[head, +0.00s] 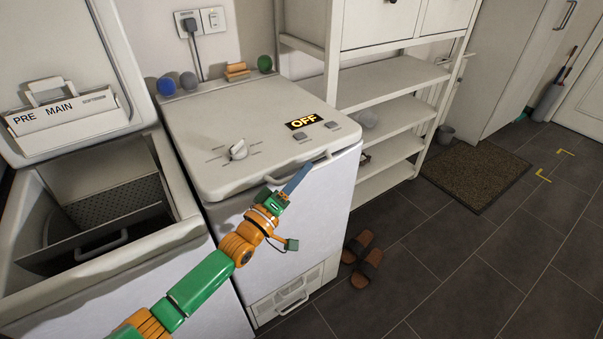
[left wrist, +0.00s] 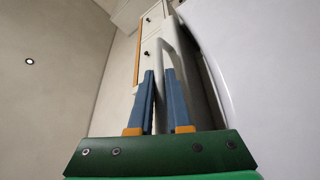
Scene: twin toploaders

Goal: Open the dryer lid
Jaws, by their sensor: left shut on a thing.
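The dryer (head: 290,240) is the white toploader in the middle of the head view, and its lid (head: 245,112) lies closed. The lid carries a dial and an "OFF" display. My left gripper (head: 303,172) reaches up to this edge from the front. In the left wrist view, the blue fingers (left wrist: 161,80) stand on either side of the pale looped handle (left wrist: 172,48), shut on it. The exact contact is partly hidden. My right gripper is not in view.
The washer at left stands open, its raised lid (head: 80,118) holding a detergent drawer. Balls and a brush (head: 237,70) lie behind the dryer lid. A white shelf (head: 395,115) stands close at right. Slippers (head: 362,262) lie on the floor, which is mostly clear.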

